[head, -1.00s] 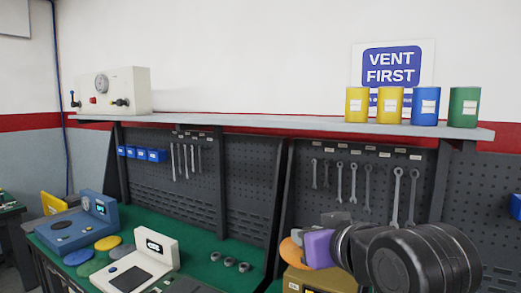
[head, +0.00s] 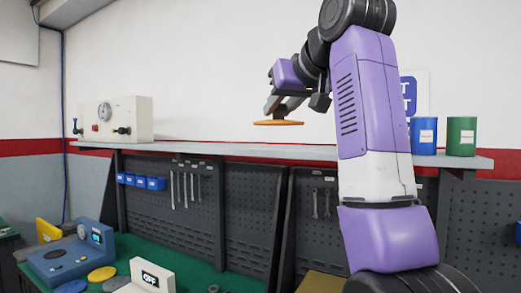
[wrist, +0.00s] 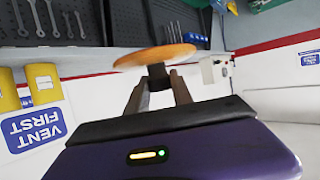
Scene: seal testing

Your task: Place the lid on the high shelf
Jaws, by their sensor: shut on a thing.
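The lid is an orange disc (head: 278,123) with a dark knob, also in the wrist view (wrist: 155,56). My gripper (head: 281,108) is shut on its knob, with its fingers pointing down. It holds the lid roughly level. The high shelf (head: 225,150) is a long grey board above the pegboards. In the head view the lid appears above the shelf's middle stretch, with wall showing between them; depth over the board is hard to tell. The fingers show in the wrist view (wrist: 158,82), which is upside down.
A white gauge unit (head: 125,103) stands at the shelf's left end. Blue (head: 423,136) and green (head: 461,136) tins stand at the right; yellow tins (wrist: 40,86) show in the wrist view. My arm hides part of the shelf. The middle stretch looks clear.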

